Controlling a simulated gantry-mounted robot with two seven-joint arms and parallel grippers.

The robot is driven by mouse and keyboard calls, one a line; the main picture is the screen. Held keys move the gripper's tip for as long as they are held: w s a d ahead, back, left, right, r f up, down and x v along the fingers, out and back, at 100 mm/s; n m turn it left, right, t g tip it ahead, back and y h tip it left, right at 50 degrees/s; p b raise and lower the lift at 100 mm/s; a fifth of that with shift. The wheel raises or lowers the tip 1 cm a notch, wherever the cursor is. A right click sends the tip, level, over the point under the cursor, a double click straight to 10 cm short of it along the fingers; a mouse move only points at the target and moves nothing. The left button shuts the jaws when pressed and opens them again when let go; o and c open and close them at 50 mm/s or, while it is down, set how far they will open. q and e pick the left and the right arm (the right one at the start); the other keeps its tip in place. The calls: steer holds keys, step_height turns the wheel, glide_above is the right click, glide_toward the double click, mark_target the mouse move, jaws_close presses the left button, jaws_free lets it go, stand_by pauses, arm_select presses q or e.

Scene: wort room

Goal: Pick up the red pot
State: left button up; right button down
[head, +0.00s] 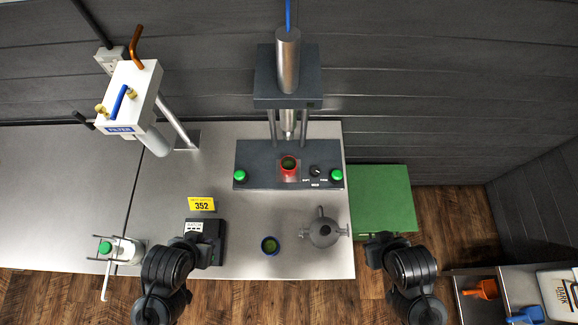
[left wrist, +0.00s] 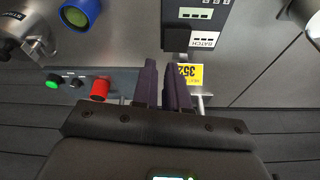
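The red pot (head: 289,164) stands upright on the dark press base, below the press's vertical rod, with something green inside. It also shows in the left wrist view (left wrist: 100,89), left of my fingers. My left gripper (head: 190,238) is over the front of the table, left of and nearer than the pot. In the left wrist view its two purple fingers (left wrist: 162,75) stand a narrow gap apart with nothing between them. My right gripper (head: 381,242) is beyond the table's right edge, in front of the green box; its fingers cannot be made out.
Green buttons (head: 240,175) (head: 336,175) flank the pot, with a dark knob (head: 315,171) at its right. A blue cup (head: 270,245) and a grey vessel (head: 323,232) stand in front. The batch device (head: 205,232), yellow 352 sign (head: 202,204) and filter unit (head: 130,97) are left.

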arm_select(q)
steer(key=o, duration=1.4)
steer(key=shift+c, duration=0.2)
